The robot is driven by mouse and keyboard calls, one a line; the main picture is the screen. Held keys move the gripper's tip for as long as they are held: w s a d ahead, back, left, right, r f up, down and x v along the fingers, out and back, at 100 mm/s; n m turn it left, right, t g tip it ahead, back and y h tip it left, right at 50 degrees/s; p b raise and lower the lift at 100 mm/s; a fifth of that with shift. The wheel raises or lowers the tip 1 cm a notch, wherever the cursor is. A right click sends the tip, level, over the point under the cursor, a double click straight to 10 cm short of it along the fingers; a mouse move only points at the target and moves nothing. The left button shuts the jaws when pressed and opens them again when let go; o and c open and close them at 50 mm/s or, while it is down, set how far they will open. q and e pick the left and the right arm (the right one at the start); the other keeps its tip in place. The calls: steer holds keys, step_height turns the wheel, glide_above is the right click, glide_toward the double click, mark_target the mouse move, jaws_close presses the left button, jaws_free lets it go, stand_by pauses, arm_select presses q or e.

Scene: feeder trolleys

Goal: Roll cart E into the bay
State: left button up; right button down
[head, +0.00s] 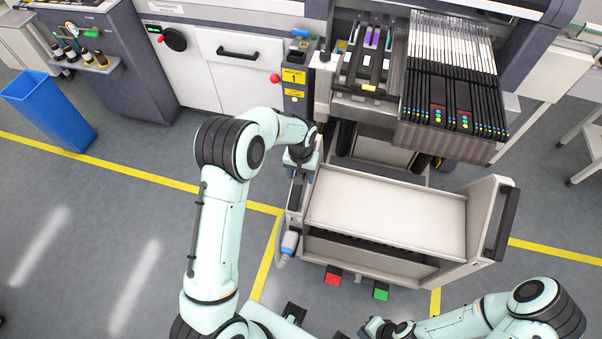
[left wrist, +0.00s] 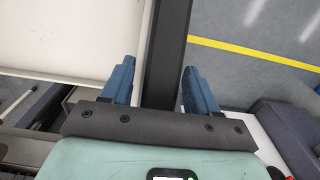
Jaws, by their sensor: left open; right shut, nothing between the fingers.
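The cream cart (head: 385,212) stands in front of the machine, within yellow floor lines; no letter E is legible on it. A dark upright handle is on its right end (head: 502,222) and another on its left end (head: 296,192). The bay (head: 372,150) is the opening under the machine's feeder bank, just behind the cart. My left gripper (head: 301,160) is at the left handle, mostly hidden by its wrist. In the left wrist view its open blue fingers (left wrist: 158,88) are either side of a dark bar (left wrist: 168,40), apart from it. My right gripper (head: 368,329) is shut and empty at the bottom edge.
The feeder bank (head: 452,85) overhangs the bay. Red (head: 333,275) and green (head: 381,290) pedals stick out at the cart's near foot. A blue bin (head: 50,110) stands far left. The floor left of my left arm is clear.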

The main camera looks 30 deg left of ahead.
arm_select(q)
step_height(320, 180, up, 13)
stand_by(0.4)
steer(key=shift+r, duration=0.1)
stand_by(0.3)
